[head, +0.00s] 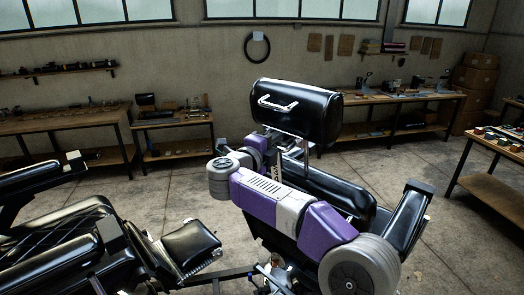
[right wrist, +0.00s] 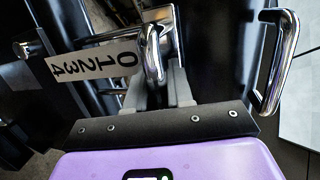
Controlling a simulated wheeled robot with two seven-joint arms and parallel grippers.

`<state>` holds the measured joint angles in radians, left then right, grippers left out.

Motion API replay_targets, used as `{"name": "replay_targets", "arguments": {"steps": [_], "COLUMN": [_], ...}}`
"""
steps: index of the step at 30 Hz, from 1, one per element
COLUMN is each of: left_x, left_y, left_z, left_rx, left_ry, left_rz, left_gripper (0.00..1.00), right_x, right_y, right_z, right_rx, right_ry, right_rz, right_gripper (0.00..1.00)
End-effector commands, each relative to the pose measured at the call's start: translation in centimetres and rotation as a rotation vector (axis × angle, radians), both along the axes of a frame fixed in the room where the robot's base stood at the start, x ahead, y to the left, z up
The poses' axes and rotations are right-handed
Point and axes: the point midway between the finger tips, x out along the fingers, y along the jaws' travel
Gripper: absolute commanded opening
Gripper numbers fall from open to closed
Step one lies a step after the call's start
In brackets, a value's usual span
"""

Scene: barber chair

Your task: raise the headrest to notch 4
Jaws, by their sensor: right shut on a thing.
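The black padded headrest (head: 298,108) stands raised on chrome posts (head: 306,158) above the barber chair's black seat (head: 325,190). A chrome handle (head: 278,104) is on its near face. My right arm reaches up to just below the headrest, where the gripper is mostly hidden in the head view. In the right wrist view my right gripper (right wrist: 162,88) is shut on a chrome loop handle (right wrist: 152,50). A white scale plate (right wrist: 90,66) marked 0 to 4 lies left of the handle. I cannot tell which notch is set. My left gripper is out of view.
A second chrome handle (right wrist: 281,62) is at the right of the wrist view, apart from my fingers. A round knob (right wrist: 28,48) is at the left. Another black chair (head: 70,235) stands at the left. Workbenches (head: 400,97) line the back wall, with open floor before them.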

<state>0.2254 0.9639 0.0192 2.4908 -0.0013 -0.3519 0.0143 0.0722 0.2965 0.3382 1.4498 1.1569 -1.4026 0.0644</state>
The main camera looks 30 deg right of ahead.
Motion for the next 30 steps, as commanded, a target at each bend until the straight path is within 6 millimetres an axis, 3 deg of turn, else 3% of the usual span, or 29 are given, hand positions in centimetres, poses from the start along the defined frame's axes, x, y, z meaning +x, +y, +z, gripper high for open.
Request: {"name": "replay_targets", "arguments": {"steps": [9, 10, 14, 23, 30], "left_x": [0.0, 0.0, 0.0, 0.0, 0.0], "left_y": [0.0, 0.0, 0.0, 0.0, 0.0], "left_z": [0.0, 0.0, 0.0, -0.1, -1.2], "left_rx": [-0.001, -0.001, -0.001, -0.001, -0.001], "left_ry": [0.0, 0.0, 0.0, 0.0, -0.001], "left_rz": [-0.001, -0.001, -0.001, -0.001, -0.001], "left_gripper": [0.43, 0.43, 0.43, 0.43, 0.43], "right_x": [-0.2, -0.2, -0.2, -0.2, -1.7], "right_y": [-0.2, -0.2, -0.1, 0.1, 3.2], "right_z": [0.4, 0.3, 0.2, 0.0, 0.0], "right_rx": [-0.002, -0.001, 0.0, 0.001, 0.001], "right_ry": [-0.007, -0.006, -0.004, 0.0, -0.002], "right_rz": [-0.001, -0.001, 0.0, 0.0, 0.004], "right_gripper": [0.0, 0.25, 0.42, 0.42, 0.42]}}
